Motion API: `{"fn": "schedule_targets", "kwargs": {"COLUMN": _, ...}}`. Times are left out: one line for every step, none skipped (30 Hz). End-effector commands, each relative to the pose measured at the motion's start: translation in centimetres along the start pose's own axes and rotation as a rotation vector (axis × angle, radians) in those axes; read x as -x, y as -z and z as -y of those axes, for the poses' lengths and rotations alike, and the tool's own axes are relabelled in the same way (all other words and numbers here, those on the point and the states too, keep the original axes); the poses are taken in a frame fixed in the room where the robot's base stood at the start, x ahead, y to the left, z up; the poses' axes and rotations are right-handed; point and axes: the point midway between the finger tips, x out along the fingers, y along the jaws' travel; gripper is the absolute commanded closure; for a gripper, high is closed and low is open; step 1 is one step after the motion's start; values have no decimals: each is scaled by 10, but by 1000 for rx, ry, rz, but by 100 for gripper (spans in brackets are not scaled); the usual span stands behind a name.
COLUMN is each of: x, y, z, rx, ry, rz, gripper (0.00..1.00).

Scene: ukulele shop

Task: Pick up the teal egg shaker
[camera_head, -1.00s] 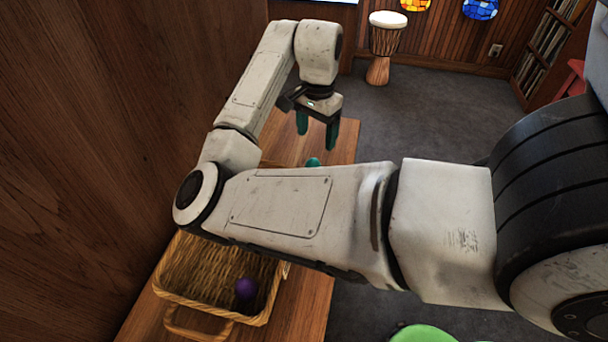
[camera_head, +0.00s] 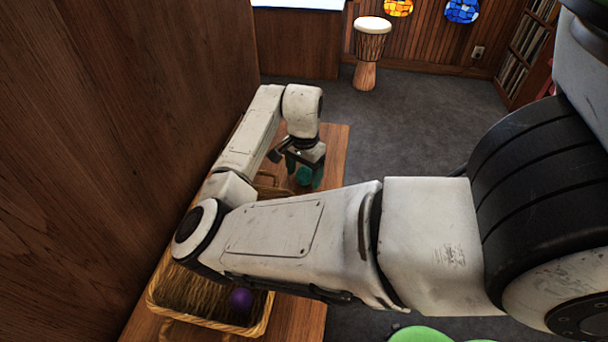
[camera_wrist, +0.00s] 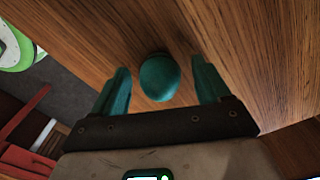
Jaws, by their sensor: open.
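The teal egg shaker (camera_wrist: 160,77) rests on the wooden table, between the two teal fingers of my gripper (camera_wrist: 159,85) in the wrist view. A gap shows on each side of it, so the fingers are open around it. In the head view the egg shaker (camera_head: 304,175) shows between the fingertips of my gripper (camera_head: 304,172), low over the table's far part. Whether a finger touches it cannot be told there.
A wicker basket (camera_head: 165,308) holding a purple egg (camera_head: 241,300) stands on the table nearer me, partly behind my arm. A wooden wall (camera_head: 110,120) borders the left. A drum (camera_head: 367,60) stands on the floor beyond. A green round seat (camera_head: 420,334) is at the bottom.

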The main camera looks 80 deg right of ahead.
Motion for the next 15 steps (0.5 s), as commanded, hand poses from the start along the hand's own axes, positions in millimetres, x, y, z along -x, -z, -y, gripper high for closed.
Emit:
{"fn": "schedule_targets", "kwargs": {"x": -3, "y": 0, "z": 0, "rx": 0, "ry": 0, "rz": 0, "gripper": 24}}
{"fn": "schedule_targets", "kwargs": {"x": -4, "y": 0, "z": 0, "rx": 0, "ry": 0, "rz": 0, "gripper": 24}}
{"fn": "schedule_targets", "kwargs": {"x": -5, "y": 0, "z": 0, "rx": 0, "ry": 0, "rz": 1, "gripper": 24}}
{"fn": "schedule_targets", "kwargs": {"x": -6, "y": 0, "z": 0, "rx": 0, "ry": 0, "rz": 1, "gripper": 24}}
{"fn": "schedule_targets", "kwargs": {"x": -6, "y": 0, "z": 0, "rx": 0, "ry": 1, "rz": 0, "gripper": 24}}
{"fn": "schedule_targets", "kwargs": {"x": -6, "y": 0, "z": 0, "rx": -1, "ry": 1, "rz": 0, "gripper": 24}}
{"fn": "schedule_targets", "kwargs": {"x": -6, "y": 0, "z": 0, "rx": -1, "ry": 1, "rz": 0, "gripper": 24}}
{"fn": "schedule_targets", "kwargs": {"x": -6, "y": 0, "z": 0, "rx": -1, "ry": 1, "rz": 0, "gripper": 24}}
{"fn": "schedule_targets", "kwargs": {"x": -6, "y": 0, "z": 0, "rx": -1, "ry": 1, "rz": 0, "gripper": 25}}
{"fn": "schedule_targets", "kwargs": {"x": -5, "y": 0, "z": 0, "rx": -1, "ry": 1, "rz": 0, "gripper": 28}}
{"fn": "schedule_targets", "kwargs": {"x": -5, "y": 0, "z": 0, "rx": -1, "ry": 1, "rz": 0, "gripper": 31}}
{"fn": "schedule_targets", "kwargs": {"x": -5, "y": 0, "z": 0, "rx": -1, "ry": 1, "rz": 0, "gripper": 35}}
{"fn": "schedule_targets", "kwargs": {"x": -5, "y": 0, "z": 0, "rx": -1, "ry": 1, "rz": 0, "gripper": 38}}
{"fn": "schedule_targets", "kwargs": {"x": -5, "y": 0, "z": 0, "rx": -1, "ry": 1, "rz": 0, "gripper": 40}}
{"fn": "schedule_targets", "kwargs": {"x": -5, "y": 0, "z": 0, "rx": -1, "ry": 1, "rz": 0, "gripper": 44}}
